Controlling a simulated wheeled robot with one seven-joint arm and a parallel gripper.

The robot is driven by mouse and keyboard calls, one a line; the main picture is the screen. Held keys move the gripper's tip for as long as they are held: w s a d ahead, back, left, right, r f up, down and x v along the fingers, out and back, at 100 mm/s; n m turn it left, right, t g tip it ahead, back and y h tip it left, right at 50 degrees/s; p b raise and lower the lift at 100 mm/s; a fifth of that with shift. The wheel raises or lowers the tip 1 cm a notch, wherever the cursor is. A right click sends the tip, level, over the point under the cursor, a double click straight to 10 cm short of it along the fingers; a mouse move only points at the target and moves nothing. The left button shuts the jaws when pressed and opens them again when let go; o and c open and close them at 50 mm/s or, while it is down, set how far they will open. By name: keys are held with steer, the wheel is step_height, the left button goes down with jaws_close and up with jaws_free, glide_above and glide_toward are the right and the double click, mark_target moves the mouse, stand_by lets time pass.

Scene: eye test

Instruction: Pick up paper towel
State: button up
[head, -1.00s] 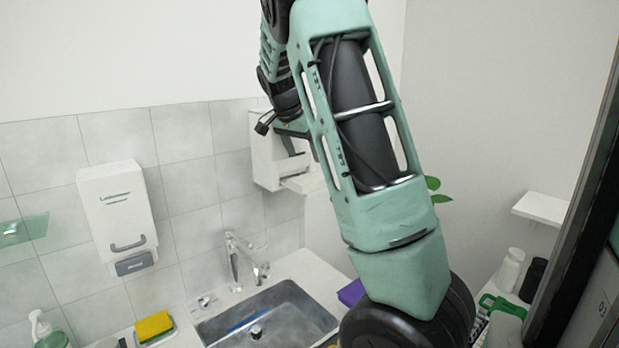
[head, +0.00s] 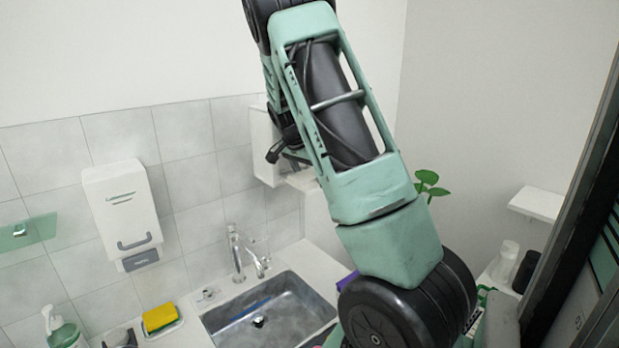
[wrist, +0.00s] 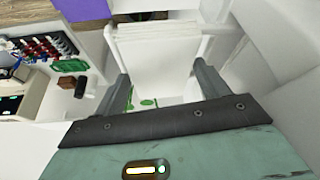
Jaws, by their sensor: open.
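A white wall-mounted holder (head: 262,150), open at the front, hangs on the tiles above the counter, partly hidden behind my arm. In the wrist view a flat white piece (wrist: 160,48) with fine lines along its far edge lies just beyond my fingers; it looks like the paper towel, but I cannot tell it surely from the holder. My gripper (wrist: 162,76) is open, one finger on each side of the space in front of this white piece, with nothing seen held. Green marks show on a white surface between the fingers. Contact cannot be made out.
A white dispenser (head: 122,215) hangs on the wall at left. Below are a sink (head: 270,312) with a faucet (head: 240,255), a yellow sponge (head: 159,318) and a soap bottle (head: 62,330). A small white shelf (head: 538,204) is at right. White walls stand close around my gripper.

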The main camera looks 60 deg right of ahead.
steer(key=c, duration=0.7)
steer(key=shift+r, duration=0.15)
step_height(320, 180, up, 28)
steer(key=b, duration=0.5)
steer(key=shift+o, duration=0.8)
steer(key=shift+c, duration=0.4)
